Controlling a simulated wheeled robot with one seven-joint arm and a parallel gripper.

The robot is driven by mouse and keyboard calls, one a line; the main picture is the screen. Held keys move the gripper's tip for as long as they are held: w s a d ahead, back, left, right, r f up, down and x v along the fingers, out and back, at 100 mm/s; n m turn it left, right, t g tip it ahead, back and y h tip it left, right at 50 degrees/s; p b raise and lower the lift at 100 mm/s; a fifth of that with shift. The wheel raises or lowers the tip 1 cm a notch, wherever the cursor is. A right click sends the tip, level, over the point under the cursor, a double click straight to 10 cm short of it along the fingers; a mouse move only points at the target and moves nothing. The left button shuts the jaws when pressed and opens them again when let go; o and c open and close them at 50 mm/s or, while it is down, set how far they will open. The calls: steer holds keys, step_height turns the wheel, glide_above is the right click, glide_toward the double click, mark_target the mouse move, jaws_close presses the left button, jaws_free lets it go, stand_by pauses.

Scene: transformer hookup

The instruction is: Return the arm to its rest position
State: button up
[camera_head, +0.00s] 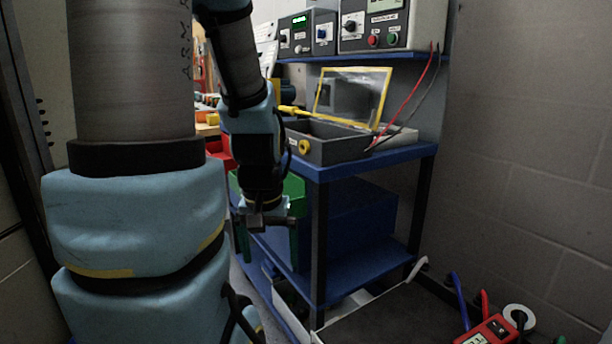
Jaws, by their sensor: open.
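My arm hangs down through the left and middle of the head view, with blue joint covers and grey links. My gripper (266,222) is at its lower end, in front of a green bin and left of the blue workbench's front leg. The jaws look small here and are partly dark; they are open, and I see nothing held between them. The gripper is below the level of the bench top and apart from the grey test box above it.
The blue bench (375,160) carries a grey box (330,148) with a raised, yellow-edged clear lid (352,95). Red and black leads run from instruments (392,25) on the shelf above. A green bin (293,188) is close behind my gripper. A red meter (490,332) sits lower right.

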step_height(320, 180, up, 19)
steer(key=p, duration=1.8)
steer(key=shift+r+p, duration=0.15)
steer(key=shift+p, duration=0.25)
